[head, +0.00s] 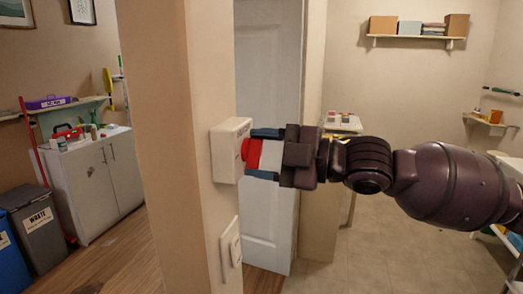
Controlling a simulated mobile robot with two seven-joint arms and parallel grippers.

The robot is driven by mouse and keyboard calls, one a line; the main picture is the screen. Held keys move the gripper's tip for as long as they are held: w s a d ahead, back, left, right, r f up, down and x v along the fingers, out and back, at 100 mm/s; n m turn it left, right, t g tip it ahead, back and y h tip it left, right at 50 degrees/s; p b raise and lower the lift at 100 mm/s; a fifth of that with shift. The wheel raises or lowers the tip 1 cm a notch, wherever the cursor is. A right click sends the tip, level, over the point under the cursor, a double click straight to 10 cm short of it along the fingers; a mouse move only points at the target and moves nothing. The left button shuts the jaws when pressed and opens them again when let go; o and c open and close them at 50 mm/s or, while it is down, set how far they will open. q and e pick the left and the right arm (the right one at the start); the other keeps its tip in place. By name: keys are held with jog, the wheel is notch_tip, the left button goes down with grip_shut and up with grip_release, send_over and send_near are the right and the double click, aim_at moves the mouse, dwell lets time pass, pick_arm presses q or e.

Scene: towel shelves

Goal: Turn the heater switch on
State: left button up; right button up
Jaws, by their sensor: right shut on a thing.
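The heater switch is a white box (228,152) on the beige wall, with a red knob (253,155) facing right. The small print on the box is too small to read surely. My right gripper (256,153) comes in from the right, level with the box. Its blue fingers are above and below the red knob and shut on it. The fingers partly cover the knob, and its setting cannot be told. My left gripper is not in view.
A white wall plate (231,249) sits below the switch box. A white door (268,225) stands behind my gripper. A grey cabinet (96,185) and bins (40,228) are at left. A high shelf (416,38) holds boxes. The tiled floor at right looks mostly clear.

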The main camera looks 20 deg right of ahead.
jog(key=n+p, duration=0.1)
jog(key=n, duration=0.2)
jog(key=shift+n, duration=0.9)
jog(key=shift+p, duration=0.3)
jog(key=shift+f+n, duration=0.1)
jog(key=shift+n, duration=0.3)
jog(key=o, duration=0.9)
